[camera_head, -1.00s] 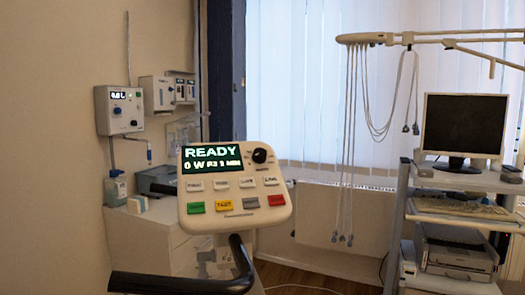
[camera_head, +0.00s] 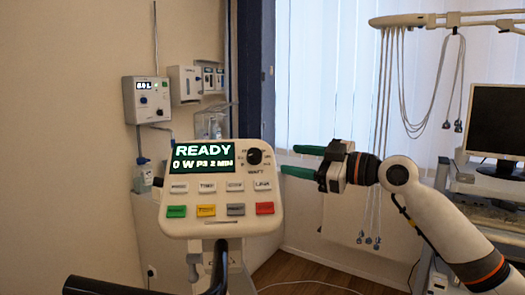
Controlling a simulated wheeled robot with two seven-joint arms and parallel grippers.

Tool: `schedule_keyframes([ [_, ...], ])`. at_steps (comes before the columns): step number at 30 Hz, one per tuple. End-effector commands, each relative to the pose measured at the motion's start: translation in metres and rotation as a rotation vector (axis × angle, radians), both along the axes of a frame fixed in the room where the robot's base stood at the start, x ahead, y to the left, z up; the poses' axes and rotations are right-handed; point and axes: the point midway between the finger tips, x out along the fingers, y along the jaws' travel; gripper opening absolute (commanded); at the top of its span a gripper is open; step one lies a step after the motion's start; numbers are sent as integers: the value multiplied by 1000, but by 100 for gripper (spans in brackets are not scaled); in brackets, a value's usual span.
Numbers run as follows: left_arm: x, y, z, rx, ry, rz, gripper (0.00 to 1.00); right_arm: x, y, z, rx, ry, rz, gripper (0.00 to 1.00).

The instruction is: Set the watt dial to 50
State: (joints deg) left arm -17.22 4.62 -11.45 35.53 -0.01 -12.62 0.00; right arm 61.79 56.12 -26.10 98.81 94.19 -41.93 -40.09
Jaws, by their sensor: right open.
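The control console (camera_head: 187,222) stands in the middle-left of the head view, a beige panel on a post. Its green-lit screen (camera_head: 203,157) reads "READY" and "0 W P3 2 MIN". The black watt dial (camera_head: 255,157) sits at the panel's upper right, above the label "WATT". My right gripper (camera_head: 297,161) comes in from the right with its two green fingers apart, one above the other. The fingers point left toward the dial and are empty. In the picture a gap lies between the fingertips and the dial. My left gripper is not in view.
White, yellow, grey, green and red buttons (camera_head: 265,208) lie below the dial. A dark handlebar (camera_head: 95,287) is in front of the console. A hanging cable arm (camera_head: 440,20) and a monitor (camera_head: 509,128) on a cart are at right. Wall devices (camera_head: 147,99) are at left.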

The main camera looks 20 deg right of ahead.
Motion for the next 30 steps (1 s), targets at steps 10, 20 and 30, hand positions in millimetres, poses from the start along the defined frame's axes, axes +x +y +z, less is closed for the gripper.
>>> schedule_keyframes([
  [10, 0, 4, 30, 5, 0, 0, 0, 52, 44, 4, 3, 3, 0, 55],
  [20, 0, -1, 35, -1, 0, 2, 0, 71, 59, 0, 2, 1, -2, 55],
  [30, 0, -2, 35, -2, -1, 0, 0, 71, 59, 0, 2, 1, -2, 35],
])
